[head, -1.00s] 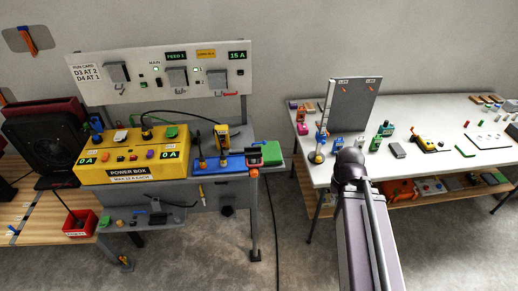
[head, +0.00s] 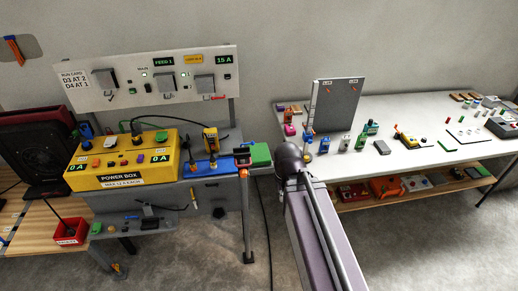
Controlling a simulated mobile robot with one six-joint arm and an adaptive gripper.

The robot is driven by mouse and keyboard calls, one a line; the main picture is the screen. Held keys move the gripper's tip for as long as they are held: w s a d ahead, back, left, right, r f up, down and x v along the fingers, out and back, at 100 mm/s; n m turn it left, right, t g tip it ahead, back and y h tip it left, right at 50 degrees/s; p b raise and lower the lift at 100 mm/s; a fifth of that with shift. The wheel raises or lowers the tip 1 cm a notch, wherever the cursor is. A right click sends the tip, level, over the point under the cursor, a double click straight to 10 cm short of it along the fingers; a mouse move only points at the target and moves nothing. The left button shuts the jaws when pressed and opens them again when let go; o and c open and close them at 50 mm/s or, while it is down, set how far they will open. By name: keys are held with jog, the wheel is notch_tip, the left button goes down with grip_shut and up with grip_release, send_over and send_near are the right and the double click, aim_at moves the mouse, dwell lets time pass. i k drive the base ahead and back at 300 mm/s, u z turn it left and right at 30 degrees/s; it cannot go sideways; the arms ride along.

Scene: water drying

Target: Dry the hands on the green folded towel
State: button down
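A green, flat block-like thing (head: 260,154) lies at the right end of the grey bench, beside a small dark and red item. It may be the green folded towel, but it is too small for me to make out folds. My arm rises from the bottom of the head view, and its dark rounded joint stands to the right of the green thing, apart from it in the picture. My gripper is not visible, so I cannot tell its state or whether it holds anything.
A yellow power box (head: 122,165) stands on the left bench under a white switch panel (head: 150,80). A white table (head: 440,130) with small items and an upright grey board (head: 338,105) is at the right. Grey floor (head: 225,260) is open between them.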

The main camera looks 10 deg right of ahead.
aim_at(260, 154)
jog(key=u, duration=0.1)
jog(key=i, duration=1)
jog(key=z, duration=0.05)
